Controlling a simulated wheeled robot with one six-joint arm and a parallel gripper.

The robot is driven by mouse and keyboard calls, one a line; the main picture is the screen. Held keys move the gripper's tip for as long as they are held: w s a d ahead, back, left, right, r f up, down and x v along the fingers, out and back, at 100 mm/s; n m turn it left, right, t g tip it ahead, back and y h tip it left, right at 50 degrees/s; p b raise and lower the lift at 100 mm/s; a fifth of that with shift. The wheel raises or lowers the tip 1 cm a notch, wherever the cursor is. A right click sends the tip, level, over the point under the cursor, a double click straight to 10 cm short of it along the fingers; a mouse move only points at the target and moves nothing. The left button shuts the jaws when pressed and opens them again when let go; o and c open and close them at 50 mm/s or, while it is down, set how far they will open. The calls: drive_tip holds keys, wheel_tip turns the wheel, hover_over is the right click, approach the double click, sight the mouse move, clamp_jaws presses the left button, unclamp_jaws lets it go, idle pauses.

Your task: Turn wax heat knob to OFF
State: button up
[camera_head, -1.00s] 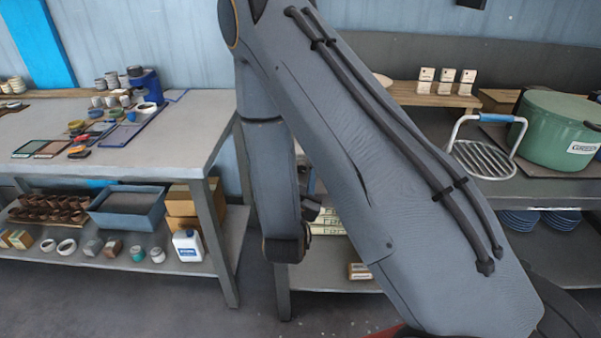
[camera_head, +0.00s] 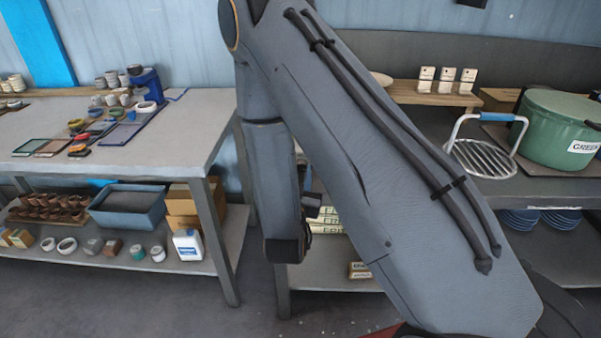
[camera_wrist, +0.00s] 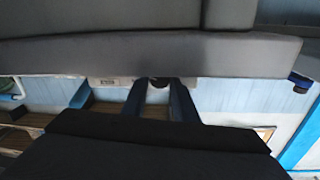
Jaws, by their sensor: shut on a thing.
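In the wrist view, a small dark round knob (camera_wrist: 158,83) sits at the lower edge of a grey panel (camera_wrist: 220,55). The two blue-grey fingers of my gripper (camera_wrist: 158,92) reach up to it, one on each side, shut on it. I cannot read the knob's pointer or any OFF mark. A small pale label (camera_wrist: 106,82) lies on the panel's edge to the left of the knob. In the head view my arm blocks the middle, and neither the knob nor my fingertips show.
A workbench (camera_head: 190,130) with cups and small items stands at left. A green pot (camera_head: 555,130) and a wire rack with a blue-gripped handle (camera_head: 485,158) stand on the right counter. A blue tub (camera_head: 128,208) sits on the lower left shelf. Bare floor lies between.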

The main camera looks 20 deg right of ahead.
drive_tip(key=n, duration=0.5)
idle(0.5)
drive_tip(key=o, duration=1.1)
drive_tip(key=shift+c, duration=0.2)
drive_tip(key=b+v, duration=0.1)
drive_tip(key=v, duration=0.7)
drive_tip(key=shift+b, duration=0.3)
drive_tip(key=shift+d+f, duration=0.1)
drive_tip(key=shift+f, duration=0.05)
